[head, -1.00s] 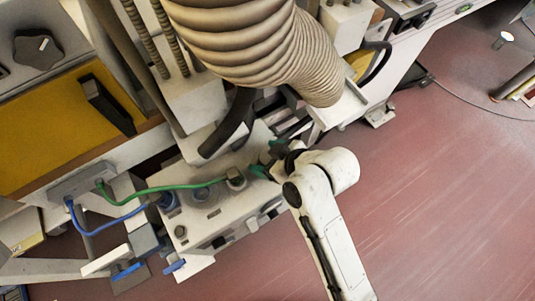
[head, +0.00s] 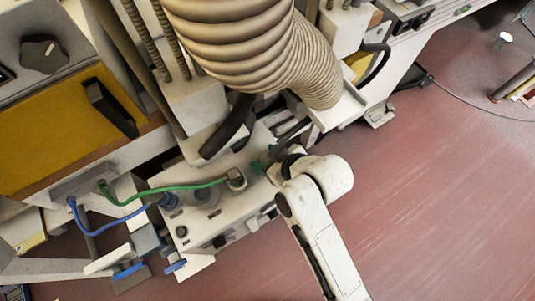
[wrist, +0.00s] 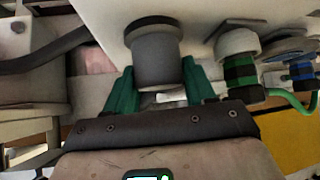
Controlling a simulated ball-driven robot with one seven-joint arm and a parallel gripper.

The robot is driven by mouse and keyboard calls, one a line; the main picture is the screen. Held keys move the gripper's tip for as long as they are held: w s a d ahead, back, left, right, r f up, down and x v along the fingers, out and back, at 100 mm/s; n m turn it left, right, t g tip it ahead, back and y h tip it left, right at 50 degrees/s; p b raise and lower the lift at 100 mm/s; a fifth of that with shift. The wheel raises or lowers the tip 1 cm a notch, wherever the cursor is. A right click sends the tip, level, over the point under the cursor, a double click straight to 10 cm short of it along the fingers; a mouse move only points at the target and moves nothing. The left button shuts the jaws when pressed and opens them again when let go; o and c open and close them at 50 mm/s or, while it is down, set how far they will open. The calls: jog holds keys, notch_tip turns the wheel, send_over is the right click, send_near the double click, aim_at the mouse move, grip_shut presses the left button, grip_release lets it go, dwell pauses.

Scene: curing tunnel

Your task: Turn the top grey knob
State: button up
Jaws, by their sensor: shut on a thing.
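A grey cylindrical knob (wrist: 157,58) with a darker collar sticks out of a pale panel (wrist: 205,22) in the wrist view. My gripper (wrist: 159,82) has its green fingers on both sides of the knob and is shut on it. A pale strip shows at the knob's near end. In the head view my gripper (head: 264,163) is at the right end of the pale box (head: 218,207), and the knob cannot be made out there. How far the knob is turned cannot be told.
A green-banded plug (wrist: 240,70) sits close right of the knob, with a blue-banded plug (wrist: 300,72) beyond. Their green cable (head: 165,187) and blue cable (head: 110,225) run left in the head view. A ribbed hose (head: 260,50) hangs above.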

jog(key=shift+m+h, duration=0.3)
jog(key=shift+m, duration=0.2)
jog(key=o, duration=0.9)
jog(key=shift+o, duration=0.2)
jog(key=v, duration=1.1)
jog(key=shift+f, duration=0.15)
jog(key=shift+s, duration=0.1)
jog(key=s+d+f+m+g+h, duration=0.2)
jog(key=s+d, duration=0.5)
jog(key=d, duration=0.4)
jog(key=s+d+f+m+g+h, duration=0.3)
jog(key=s+d+f+m, duration=0.4)
jog(key=d, duration=0.5)
jog(key=shift+s+h, duration=0.35)
jog(key=shift+h, duration=0.35)
